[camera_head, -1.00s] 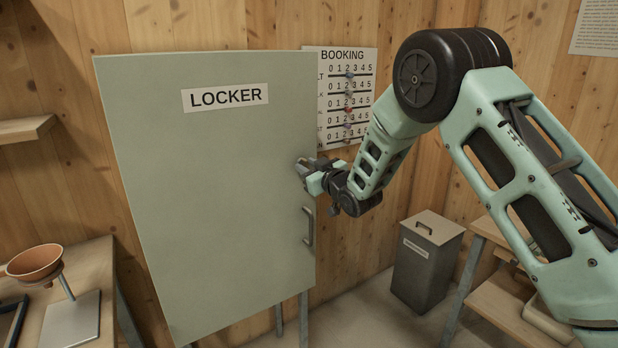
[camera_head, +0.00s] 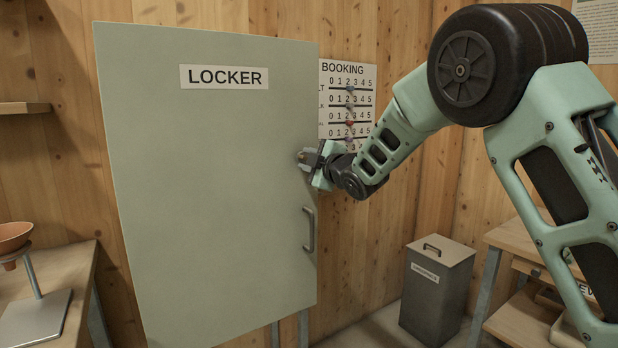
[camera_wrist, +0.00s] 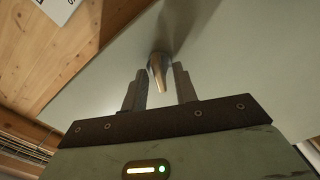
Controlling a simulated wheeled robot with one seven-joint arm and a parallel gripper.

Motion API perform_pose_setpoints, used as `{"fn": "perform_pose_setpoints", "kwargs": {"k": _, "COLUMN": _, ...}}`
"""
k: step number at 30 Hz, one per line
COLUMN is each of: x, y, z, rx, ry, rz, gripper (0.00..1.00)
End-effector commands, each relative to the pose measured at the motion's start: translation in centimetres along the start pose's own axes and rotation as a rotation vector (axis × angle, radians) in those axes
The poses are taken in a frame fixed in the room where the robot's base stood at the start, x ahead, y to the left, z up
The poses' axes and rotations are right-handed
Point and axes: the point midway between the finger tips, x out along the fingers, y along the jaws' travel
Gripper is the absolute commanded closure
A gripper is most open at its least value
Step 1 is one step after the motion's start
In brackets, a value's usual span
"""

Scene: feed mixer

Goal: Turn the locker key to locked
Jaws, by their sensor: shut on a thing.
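The locker (camera_head: 210,180) is a tall grey-green cabinet with its door shut and a "LOCKER" label. The locker key (camera_wrist: 159,70) shows in the wrist view as a small metal piece standing out from the door face. My gripper (camera_wrist: 160,88) has a finger on each side of it and is shut on it. In the head view my gripper (camera_head: 308,158) is at the door's right edge, above the door handle (camera_head: 309,230). The fingers and wrist largely hide the key there, and its exact angle is hard to tell.
A booking board (camera_head: 346,100) hangs on the wooden wall behind my wrist. A grey lidded bin (camera_head: 436,290) stands at lower right beside a wooden bench (camera_head: 515,240). A table with a terracotta bowl (camera_head: 14,238) is at the left.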

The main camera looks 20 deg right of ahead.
Motion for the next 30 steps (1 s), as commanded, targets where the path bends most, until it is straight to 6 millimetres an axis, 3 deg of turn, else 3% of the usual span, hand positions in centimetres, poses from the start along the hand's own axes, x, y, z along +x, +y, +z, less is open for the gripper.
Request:
{"fn": "perform_pose_setpoints", "kwargs": {"k": 1, "x": 0.00, "y": -0.67, "z": 0.19, "rx": -0.041, "ry": 0.002, "rz": 0.002, "gripper": 0.94}}
{"fn": "perform_pose_setpoints", "kwargs": {"k": 15, "x": 0.01, "y": -0.44, "z": 0.09, "rx": -0.344, "ry": 0.001, "rz": 0.001, "gripper": 0.94}}
{"fn": "perform_pose_setpoints", "kwargs": {"k": 30, "x": 0.02, "y": -0.23, "z": 0.01, "rx": -0.412, "ry": 0.000, "rz": -0.002, "gripper": 0.94}}
